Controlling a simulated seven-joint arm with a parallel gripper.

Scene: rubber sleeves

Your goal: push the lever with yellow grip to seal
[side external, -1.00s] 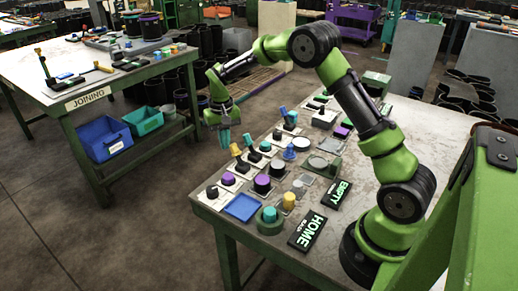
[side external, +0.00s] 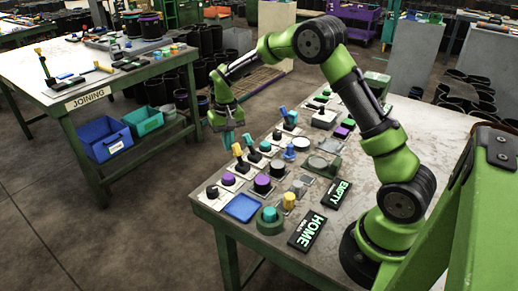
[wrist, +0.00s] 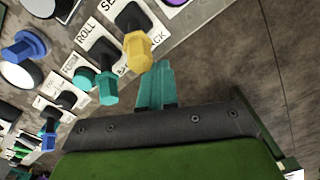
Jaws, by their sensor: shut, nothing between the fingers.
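The lever with the yellow grip (side external: 237,150) stands on a pale plate near the left edge of the bench. In the wrist view its yellow grip (wrist: 138,52) sits on a dark shaft, beside partly hidden lettering. My gripper (side external: 228,140) is shut and empty, with its teal fingers pointing down just behind the yellow grip. In the wrist view the fingertips (wrist: 158,68) are close beside the grip on its right. I cannot tell whether they touch it.
A teal-grip lever (wrist: 107,88) stands beside the yellow one, on a plate reading ROLL. Purple knob (side external: 228,179), blue tray (side external: 242,207) and HOME plate (side external: 308,230) lie nearer the front corner. Open floor lies left of the bench (side external: 300,262).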

